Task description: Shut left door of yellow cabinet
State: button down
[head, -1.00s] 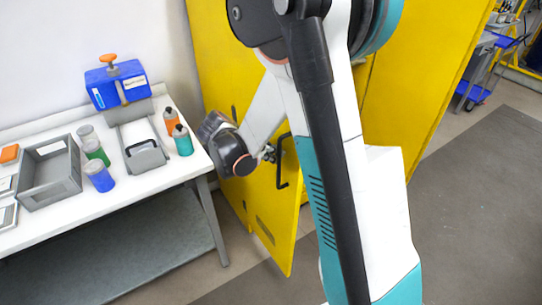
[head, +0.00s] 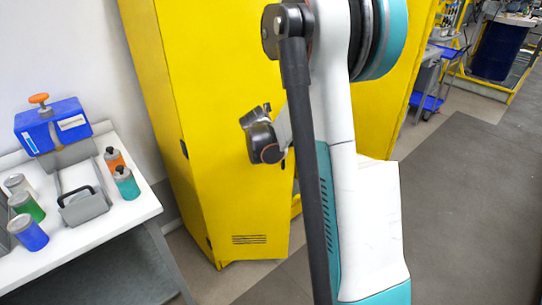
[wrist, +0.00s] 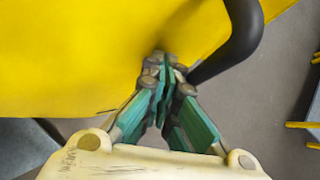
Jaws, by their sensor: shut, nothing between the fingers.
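The yellow cabinet (head: 155,95) stands in the middle of the head view. Its left door (head: 225,195), with a vent slot near the bottom, shows its outer face; hinges are on its left edge. Its free edge is beside my arm, and I cannot tell exactly how far ajar it is. In the wrist view, my gripper (wrist: 165,68) is shut and empty, with its tips at or very near the yellow door face (wrist: 80,60). The black door handle (wrist: 240,40) is just right of the fingers. In the head view, my arm hides the fingertips and handle.
A white table (head: 125,215) with a blue device (head: 55,125), bottles and a grey tray stands left of the cabinet. Another yellow panel (head: 385,115) extends right behind my arm. Grey floor (head: 460,200) is open at right. A blue cart (head: 428,100) stands farther back.

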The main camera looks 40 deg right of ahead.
jog(key=w+d, duration=0.4)
jog(key=w, duration=0.6)
jog(key=w+d, duration=0.5)
jog(key=w, duration=0.5)
jog(key=shift+w+d+p, duration=0.25)
jog(key=shift+w+p, duration=0.05)
jog(key=shift+w, duration=0.05)
